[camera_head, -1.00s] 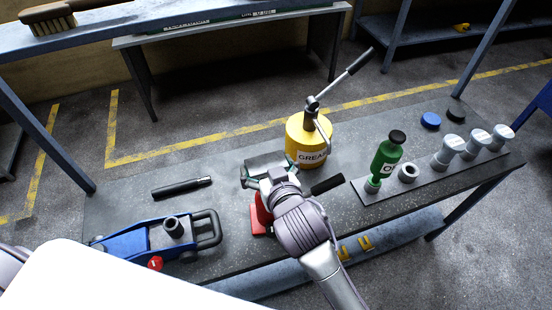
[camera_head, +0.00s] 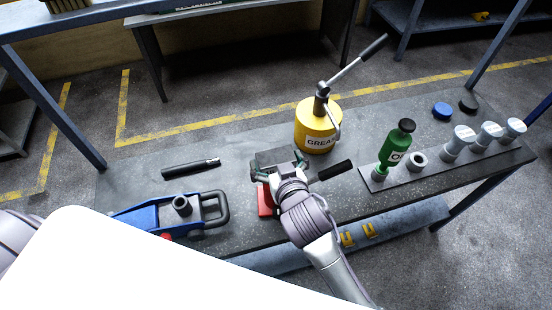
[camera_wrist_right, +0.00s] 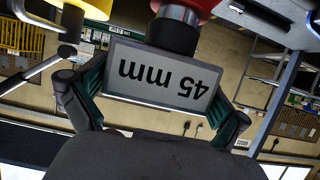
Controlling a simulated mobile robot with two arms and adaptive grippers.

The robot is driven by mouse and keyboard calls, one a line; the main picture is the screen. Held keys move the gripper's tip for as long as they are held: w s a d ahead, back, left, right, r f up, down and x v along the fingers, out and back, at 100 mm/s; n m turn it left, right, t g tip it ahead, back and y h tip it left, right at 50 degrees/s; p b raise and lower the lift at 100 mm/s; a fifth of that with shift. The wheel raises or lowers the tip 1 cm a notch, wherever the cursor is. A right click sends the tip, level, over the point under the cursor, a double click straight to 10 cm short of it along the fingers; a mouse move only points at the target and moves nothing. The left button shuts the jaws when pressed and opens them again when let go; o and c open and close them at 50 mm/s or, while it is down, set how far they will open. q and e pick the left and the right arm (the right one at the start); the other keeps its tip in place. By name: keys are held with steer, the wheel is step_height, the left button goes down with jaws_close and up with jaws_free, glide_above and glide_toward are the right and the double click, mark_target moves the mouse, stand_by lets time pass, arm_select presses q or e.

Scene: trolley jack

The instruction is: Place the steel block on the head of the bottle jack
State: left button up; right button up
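The steel block (camera_head: 277,157) is a grey plate-like piece held between the fingers of my right gripper (camera_head: 279,168). In the right wrist view the steel block (camera_wrist_right: 160,76) reads "45 mm", upside down, with a green finger on each side. The red bottle jack (camera_head: 265,201) stands on the workbench, partly hidden by my right gripper. In the right wrist view its red body and dark head (camera_wrist_right: 172,36) show right at the block's edge. I cannot tell whether block and head touch. My left gripper is out of view; only part of my left arm shows at the left edge.
A yellow grease can (camera_head: 317,128) with a lever stands just behind the block. A blue trolley jack (camera_head: 165,213) and dark bar (camera_head: 191,168) lie left. A black handle (camera_head: 335,170) lies right of my gripper. A green bottle (camera_head: 396,149) stands farther right on a plate.

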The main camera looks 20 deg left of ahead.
steer(key=shift+r, duration=0.15)
steer(key=shift+s+d, duration=0.15)
steer(key=shift+s, duration=0.1)
steer(key=b+v, duration=0.1)
steer(key=v, duration=1)
steer(key=shift+d+b, duration=0.15)
steer(key=shift+b, duration=0.2)
steer(key=shift+r, duration=0.1)
